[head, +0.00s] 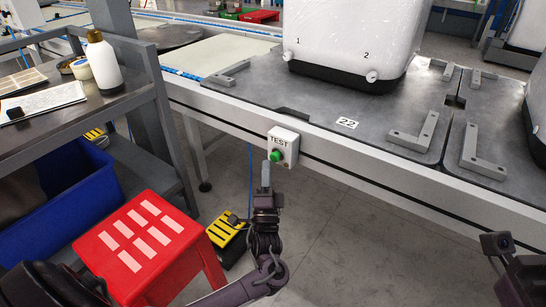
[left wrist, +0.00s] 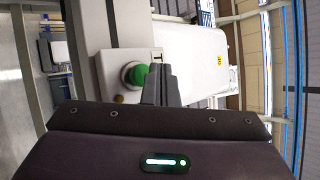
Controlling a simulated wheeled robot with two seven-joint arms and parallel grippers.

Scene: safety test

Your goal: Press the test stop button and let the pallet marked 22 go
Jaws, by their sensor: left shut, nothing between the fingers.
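The TEST box (head: 288,139) is a small light box on the front rail of the conveyor, with a round green button (head: 276,156) on its face. The button also shows in the left wrist view (left wrist: 133,75). My left gripper (head: 266,164) is shut and empty, its fingertips right by the button's lower left in the head view. In the left wrist view the shut fingers (left wrist: 158,80) overlap the button's right edge; I cannot tell whether they touch it. The dark pallet (head: 310,105) marked 22 lies on the conveyor, carrying a white wrapped load (head: 352,40). My right arm shows at lower right, its fingers indistinct.
A blue bin (head: 75,205) sits under the shelf at left, where a white bottle (head: 102,65) stands. The floor right of my left gripper is clear.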

